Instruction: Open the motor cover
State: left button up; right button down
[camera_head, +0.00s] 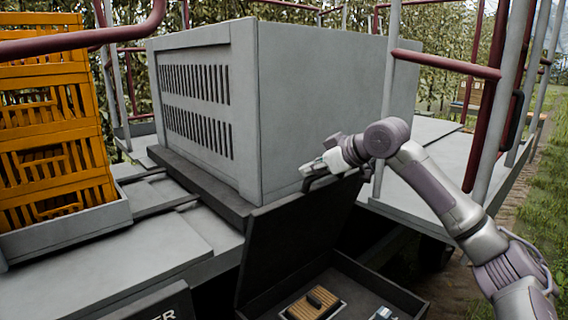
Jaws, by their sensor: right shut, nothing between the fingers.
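The motor cover appears to be the large grey box (320,95) with two rows of vent slots on its left side, resting on a dark base. It looks down and level. My right gripper (312,174) is shut and empty, in front of the cover's near right face, close to the top edge of a raised dark lid (300,235). I cannot tell whether the fingers touch the lid or the cover. My left gripper is not in view.
The lid belongs to an open dark box (375,283) at the bottom, holding a slatted wooden-coloured item (314,303). Orange crates (50,130) are stacked at the left. Dark red rails (445,63) and grey posts stand at the right. Grey deck panels (130,260) lie bare at lower left.

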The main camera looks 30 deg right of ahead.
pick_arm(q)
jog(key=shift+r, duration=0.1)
pick_arm(e)
jog(key=shift+w, duration=0.1)
pick_arm(q)
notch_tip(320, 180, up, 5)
jog(key=p, duration=0.5)
pick_arm(e)
jog(key=w+r, duration=0.1)
jog(key=w+a+r, duration=0.1)
jog(key=shift+w+a+r, duration=0.15)
jog(key=shift+r, duration=0.25)
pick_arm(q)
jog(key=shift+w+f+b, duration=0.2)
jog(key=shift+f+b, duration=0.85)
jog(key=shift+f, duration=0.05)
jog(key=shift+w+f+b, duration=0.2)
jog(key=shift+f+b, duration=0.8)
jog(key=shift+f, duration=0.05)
pick_arm(e)
jog(key=v, duration=0.9)
jog(key=shift+s+r, duration=0.1)
jog(key=shift+s, duration=0.1)
